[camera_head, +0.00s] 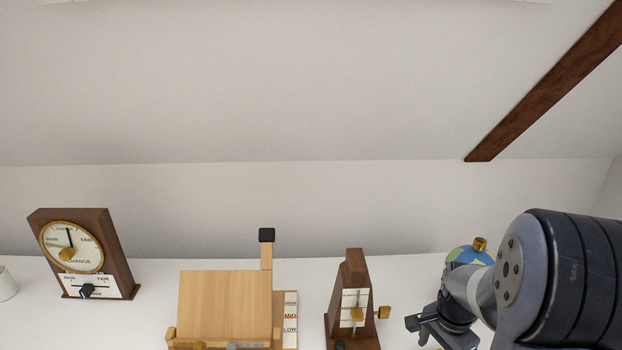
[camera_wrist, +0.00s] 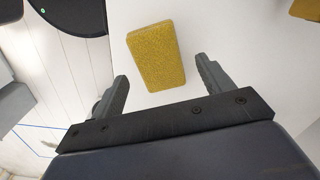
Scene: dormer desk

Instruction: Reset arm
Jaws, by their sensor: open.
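My gripper (camera_head: 428,322) is at the lower right in the head view, held over the white desk (camera_head: 150,325), with my arm coming in from the right edge. In the wrist view my gripper (camera_wrist: 163,92) has its two fingers spread wide apart with nothing between them. A yellow block (camera_wrist: 156,56) with a speckled surface lies beyond the fingertips, apart from them. The block does not show clearly in the head view.
A brown barometer (camera_head: 72,247) stands at the left. A dark wooden metronome (camera_head: 354,300) stands left of my gripper. A globe (camera_head: 468,256) is partly hidden behind my arm. A sloped wooden beam (camera_head: 545,80) is above.

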